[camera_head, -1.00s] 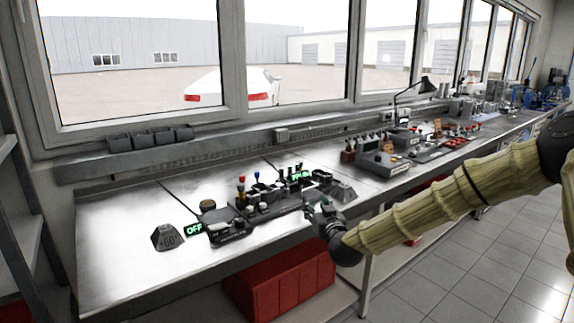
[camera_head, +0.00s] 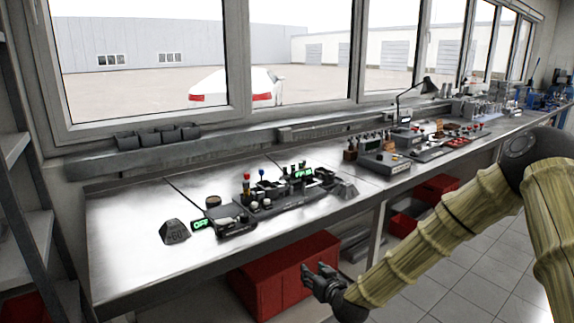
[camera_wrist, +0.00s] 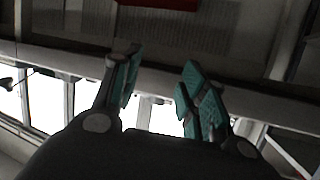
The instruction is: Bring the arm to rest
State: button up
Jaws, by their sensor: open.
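My gripper (camera_head: 318,276) is off the front edge of the workbench (camera_head: 130,268), lower than the bench top and in front of a red cabinet (camera_head: 272,282) under it. Its fingers are apart and nothing is between them. In the wrist view my gripper (camera_wrist: 160,85) shows two teal-padded fingers spread with an empty gap. My arm reaches in from the right, bent at the elbow, and covers part of the floor and the bench's lower right side.
On the bench stand a black fixture (camera_head: 268,192) with coloured knobs, a dark grey block (camera_head: 174,232) and a grey instrument box (camera_head: 385,163). A red bin (camera_head: 408,222) sits below the bench. Tiled floor (camera_head: 440,270) lies open at right. A shelf stands at far left.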

jog(key=s+d+f+m+g+h, duration=0.15)
jog(key=s+f+g, duration=0.25)
jog(key=s+f, duration=0.8)
jog(key=s+d+f+g, duration=0.3)
jog(key=s+f, duration=0.7)
jog(key=s, duration=0.4)
jog(key=s+d+f+g+h, duration=0.1)
jog(key=s+d+g, duration=0.1)
jog(key=s, duration=0.6)
jog(key=s+d+f+m+g+h+p, duration=0.1)
jog(key=s+d, duration=0.3)
jog(key=s, duration=0.5)
jog(key=s+d+f+g+h, duration=0.1)
jog(key=s+d+f+g, duration=0.2)
jog(key=s, duration=0.6)
jog(key=shift+d, duration=0.45)
